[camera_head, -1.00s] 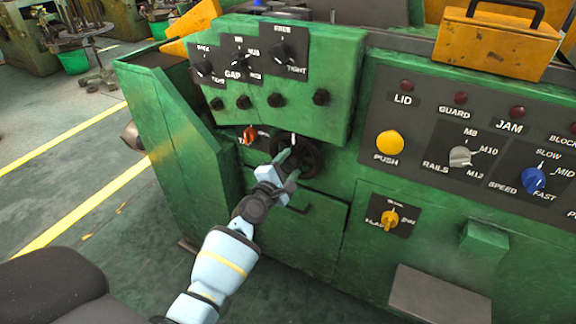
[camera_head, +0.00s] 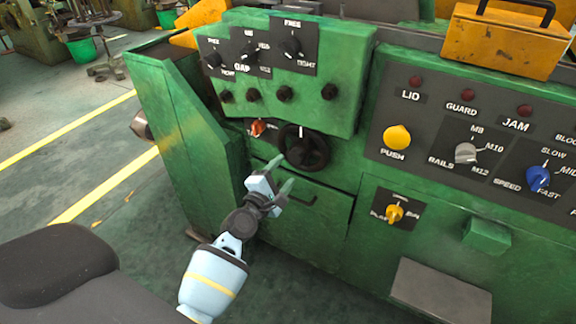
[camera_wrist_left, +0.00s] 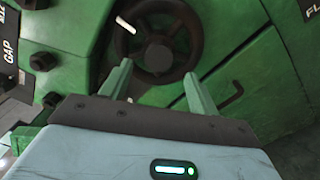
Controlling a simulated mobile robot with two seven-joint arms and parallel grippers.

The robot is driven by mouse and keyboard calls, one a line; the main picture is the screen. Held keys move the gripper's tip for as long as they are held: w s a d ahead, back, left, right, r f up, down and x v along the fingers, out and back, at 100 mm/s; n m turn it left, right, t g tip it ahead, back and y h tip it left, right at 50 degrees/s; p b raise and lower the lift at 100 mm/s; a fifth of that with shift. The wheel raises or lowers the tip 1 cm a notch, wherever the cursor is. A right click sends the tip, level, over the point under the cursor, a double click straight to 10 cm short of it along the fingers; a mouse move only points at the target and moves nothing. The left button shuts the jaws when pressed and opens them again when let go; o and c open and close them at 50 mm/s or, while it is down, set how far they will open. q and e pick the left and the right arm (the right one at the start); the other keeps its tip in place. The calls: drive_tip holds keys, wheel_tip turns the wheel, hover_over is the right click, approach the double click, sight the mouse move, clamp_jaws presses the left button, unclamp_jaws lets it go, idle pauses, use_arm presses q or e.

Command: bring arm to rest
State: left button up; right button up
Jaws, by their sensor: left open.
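My left gripper (camera_head: 279,180) is open and empty in the head view, in front of the lower green door of the machine. It is below and left of a dark handwheel (camera_head: 303,148) and apart from it. In the left wrist view the two green fingers (camera_wrist_left: 158,85) are spread, with the handwheel (camera_wrist_left: 160,55) beyond them and nothing between them. My left arm comes in from the bottom of the head view. My right gripper is not in either view.
The green machine (camera_head: 440,250) fills the right side, with a panel of knobs (camera_head: 470,140) and a grey step-like block (camera_head: 440,290). A yellow box (camera_head: 500,40) sits on top. Open floor (camera_head: 60,190) with yellow lines lies to the left.

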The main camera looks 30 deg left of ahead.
use_arm(q)
drive_tip(key=shift+s, duration=0.3)
drive_tip(key=s+d+f+m+g+h+p, duration=0.1)
drive_tip(key=s+d+f+m+g+p, duration=0.1)
drive_tip(key=s+f+m, duration=0.55)
drive_tip(key=s+d+f+m+g+p, duration=0.2)
drive_tip(key=s+f+m+g, duration=0.15)
drive_tip(key=s, duration=0.65)
drive_tip(key=s+d+f+m+g+p, duration=0.1)
drive_tip(key=s+d+m+g, duration=0.1)
drive_tip(key=s+m, duration=0.5)
drive_tip(key=s+d+f+m+g+p, duration=0.1)
drive_tip(key=s+m, duration=0.5)
drive_tip(key=s, duration=1.2)
drive_tip(key=shift+d+m+g+p, duration=0.35)
drive_tip(key=shift+d+m+p, duration=0.05)
drive_tip(key=shift+d+p, duration=0.25)
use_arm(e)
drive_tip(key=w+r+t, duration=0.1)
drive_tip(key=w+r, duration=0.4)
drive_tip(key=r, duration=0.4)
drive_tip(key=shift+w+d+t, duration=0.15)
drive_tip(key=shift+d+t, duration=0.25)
use_arm(q)
drive_tip(key=shift+s, duration=0.15)
